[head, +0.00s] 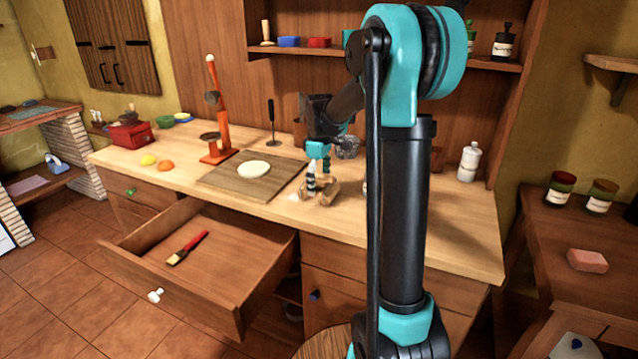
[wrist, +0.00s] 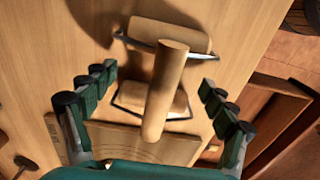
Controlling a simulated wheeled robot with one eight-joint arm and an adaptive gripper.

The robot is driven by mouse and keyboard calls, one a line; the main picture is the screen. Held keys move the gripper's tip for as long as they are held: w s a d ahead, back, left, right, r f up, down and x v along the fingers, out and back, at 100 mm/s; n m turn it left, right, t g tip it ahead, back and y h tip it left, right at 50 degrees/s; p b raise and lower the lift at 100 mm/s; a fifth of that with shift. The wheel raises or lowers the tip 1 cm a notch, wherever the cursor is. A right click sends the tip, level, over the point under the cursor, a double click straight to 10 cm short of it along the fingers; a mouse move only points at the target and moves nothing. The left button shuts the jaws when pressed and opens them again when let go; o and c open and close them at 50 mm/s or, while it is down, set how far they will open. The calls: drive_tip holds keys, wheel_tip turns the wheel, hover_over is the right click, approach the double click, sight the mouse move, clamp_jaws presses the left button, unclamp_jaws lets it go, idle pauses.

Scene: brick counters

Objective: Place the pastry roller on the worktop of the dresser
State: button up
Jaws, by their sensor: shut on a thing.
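The pastry roller is pale wood, with a handle (wrist: 165,85) and two wooden cylinders on wire frames. In the head view the pastry roller (head: 326,192) is at the worktop, by the right corner of the pastry board. My gripper (head: 313,175) points down at it; in the wrist view my gripper (wrist: 158,78) has its fingers on either side of the roller and is shut on it. I cannot tell whether the roller touches the wood. The dresser's worktop (head: 415,228) is light wood. My arm hides part of it.
The pastry board (head: 215,184) carries a round of dough (head: 254,169). An orange stand (head: 220,120) is behind it to the left. An open drawer (head: 150,240) with a red brush (head: 188,247) juts out below. A white bottle (head: 469,162) stands at the back right.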

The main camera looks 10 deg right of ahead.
drive_tip(key=shift+f, duration=0.2)
drive_tip(key=shift+f, duration=0.25)
drive_tip(key=c, duration=0.5)
drive_tip(key=shift+f, duration=0.15)
drive_tip(key=o, duration=1.7)
wheel_tip(320, 180, up, 13)
drive_tip(key=shift+r, duration=0.15)
